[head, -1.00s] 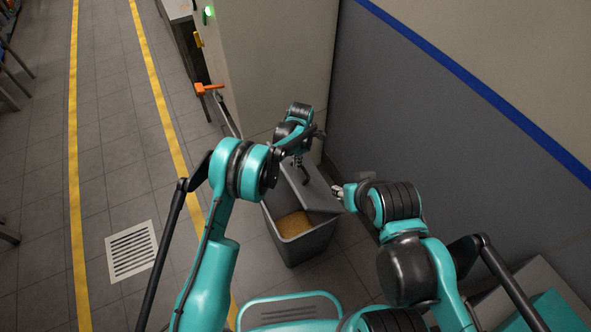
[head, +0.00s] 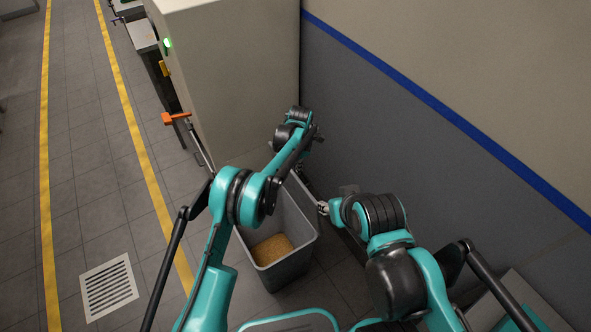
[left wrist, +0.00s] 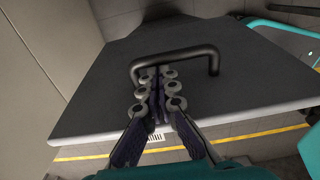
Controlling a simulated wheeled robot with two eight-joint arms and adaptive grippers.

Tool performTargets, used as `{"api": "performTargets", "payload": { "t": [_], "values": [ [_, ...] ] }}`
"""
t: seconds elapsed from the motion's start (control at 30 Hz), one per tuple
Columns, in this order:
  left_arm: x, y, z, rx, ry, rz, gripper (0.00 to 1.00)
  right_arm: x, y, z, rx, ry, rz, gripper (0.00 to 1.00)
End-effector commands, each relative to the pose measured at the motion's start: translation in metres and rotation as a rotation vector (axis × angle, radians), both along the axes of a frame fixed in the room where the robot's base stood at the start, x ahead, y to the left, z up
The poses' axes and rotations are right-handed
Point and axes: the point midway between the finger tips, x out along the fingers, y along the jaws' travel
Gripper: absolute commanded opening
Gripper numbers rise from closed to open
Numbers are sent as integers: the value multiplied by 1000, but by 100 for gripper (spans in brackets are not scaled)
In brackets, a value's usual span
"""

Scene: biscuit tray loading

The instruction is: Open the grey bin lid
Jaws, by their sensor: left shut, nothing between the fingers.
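The grey bin (head: 289,272) stands on the floor in the middle of the head view. Its top is largely uncovered and golden crumbs show inside. The grey bin lid (left wrist: 235,92) fills much of the left wrist view, with a black bar handle (left wrist: 180,54) on it. My left gripper (left wrist: 157,82) is shut and empty, its fingers pointing at the lid within the handle's span; contact is unclear. In the head view my left arm hides its fingers and most of the lid. My right gripper (head: 323,208) is beside the bin's right rim; its jaw gap is too small to judge.
A large beige cabinet (head: 235,75) stands behind the bin, with an orange handle (head: 176,118) at its left. A grey wall (head: 420,150) with a blue stripe closes off the right. The tiled floor on the left is clear, with a drain grate (head: 109,287).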

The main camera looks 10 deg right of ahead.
Motion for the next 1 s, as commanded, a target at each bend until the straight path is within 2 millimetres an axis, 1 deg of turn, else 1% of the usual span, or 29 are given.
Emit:
{"api": "performTargets", "payload": {
  "t": [0.4, 0.53, 0.67, 0.8, 1.0],
  "values": [
    [0, -1, 0, 0, 0, 0, 0, 0, 0, 0, 0, 0, 0, 40],
    [0, -1, 9, 0, 0, 0, 0, 0, 0, 0, 0, 0, 0, 40],
    [0, -2, 31, 0, 0, 0, 0, 0, 0, 0, 0, 0, 0, 40],
    [1, -3, 63, 0, 0, 0, 0, 0, 0, 0, 0, 0, 0, 40],
    [2, -5, 101, 0, 0, 0, 0, 0, 0, 0, 0, 0, 0, 40]
  ]
}}
